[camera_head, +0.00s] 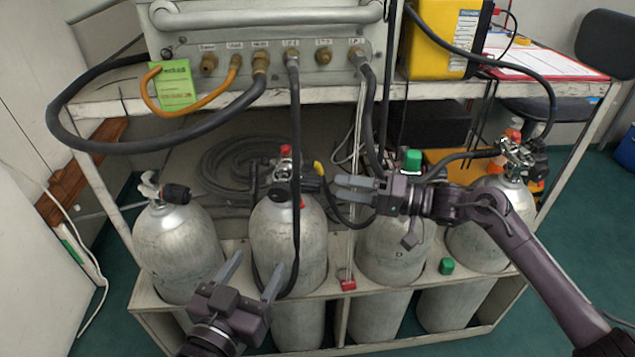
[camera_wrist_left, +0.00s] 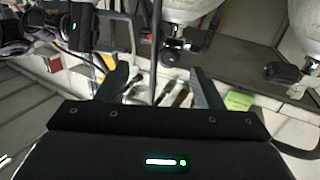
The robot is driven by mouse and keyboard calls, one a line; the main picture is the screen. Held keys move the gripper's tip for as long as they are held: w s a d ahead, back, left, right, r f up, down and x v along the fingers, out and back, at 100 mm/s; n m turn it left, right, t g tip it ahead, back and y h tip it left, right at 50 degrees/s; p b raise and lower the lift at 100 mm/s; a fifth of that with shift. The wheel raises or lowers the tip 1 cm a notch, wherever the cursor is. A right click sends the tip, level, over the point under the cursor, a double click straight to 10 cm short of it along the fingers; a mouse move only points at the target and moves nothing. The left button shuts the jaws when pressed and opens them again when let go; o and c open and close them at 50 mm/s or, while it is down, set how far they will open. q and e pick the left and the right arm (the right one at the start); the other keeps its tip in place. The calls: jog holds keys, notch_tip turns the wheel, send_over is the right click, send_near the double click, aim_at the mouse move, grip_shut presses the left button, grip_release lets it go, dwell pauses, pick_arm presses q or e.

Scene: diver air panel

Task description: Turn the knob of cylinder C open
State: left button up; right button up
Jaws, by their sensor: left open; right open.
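Several grey cylinders stand in the rack. My right gripper (camera_head: 340,187) is open and empty, pointing left, just right of that valve in the picture. My left gripper (camera_head: 255,270) is open and empty, low in front of the second cylinder; its fingers also show in the left wrist view (camera_wrist_left: 160,82).
The leftmost cylinder (camera_head: 178,245) has a black knob (camera_head: 176,194). A green knob (camera_head: 412,160) shows behind my right gripper. A black hose (camera_head: 296,180) hangs before the second cylinder. The panel (camera_head: 260,40) and shelf edge (camera_head: 125,88) are above.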

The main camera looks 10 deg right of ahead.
aim_at(321, 185)
jog(key=b+x, duration=0.1)
jog(key=x, duration=0.5)
jog(key=shift+w+a, duration=0.1)
jog(key=shift+a, duration=0.25)
pick_arm(q)
notch_tip(321, 185, up, 11)
jog(key=s+a+t+h, duration=0.1)
jog(key=t+h, duration=0.1)
jog(key=t, duration=0.3)
jog(key=shift+a+r+t, duration=0.15)
jog(key=shift+r+t, duration=0.05)
jog(key=shift+t, duration=0.2)
pick_arm(e)
jog(key=c, duration=1)
